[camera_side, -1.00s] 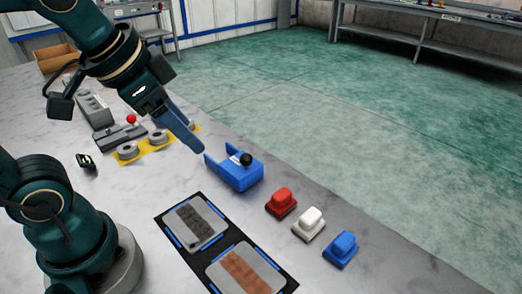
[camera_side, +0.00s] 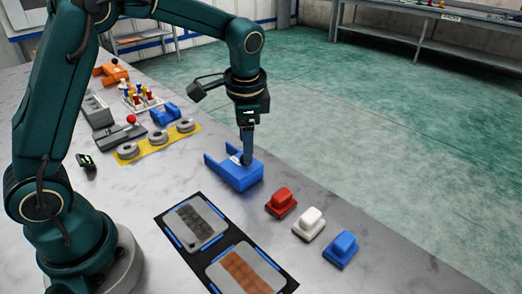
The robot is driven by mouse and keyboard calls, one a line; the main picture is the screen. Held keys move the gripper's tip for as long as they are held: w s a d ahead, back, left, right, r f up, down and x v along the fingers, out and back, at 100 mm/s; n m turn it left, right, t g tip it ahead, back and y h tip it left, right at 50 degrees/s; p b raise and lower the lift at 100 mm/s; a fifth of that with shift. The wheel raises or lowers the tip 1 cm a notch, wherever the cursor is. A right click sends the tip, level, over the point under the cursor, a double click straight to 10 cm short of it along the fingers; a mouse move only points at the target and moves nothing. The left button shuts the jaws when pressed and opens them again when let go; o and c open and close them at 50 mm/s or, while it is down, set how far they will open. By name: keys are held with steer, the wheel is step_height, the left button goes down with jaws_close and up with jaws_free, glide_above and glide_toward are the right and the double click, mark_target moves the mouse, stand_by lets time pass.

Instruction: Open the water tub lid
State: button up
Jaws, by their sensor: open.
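The water tub (camera_side: 240,178) is a blue box with two prongs at its left end. The black knob on the lid is hidden behind the fingers. The fingers are open. I cannot tell whether they touch the knob or the lid.
Red (camera_side: 281,201), white (camera_side: 309,223) and blue (camera_side: 341,248) blocks stand in a row right of the tub. A black mat (camera_side: 222,246) with two plates lies in front. A yellow strip (camera_side: 159,143) with grey rings lies to the left. The table's far edge is close behind the tub.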

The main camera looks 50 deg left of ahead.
mark_target(241, 158)
steer(key=shift+w+a+f, duration=0.1)
steer(key=shift+a+f, duration=0.05)
steer(key=shift+f, duration=0.8)
steer(key=shift+w+a+f, duration=0.1)
steer(key=shift+a+f, duration=0.05)
steer(key=shift+f, duration=0.75)
jaws_close()
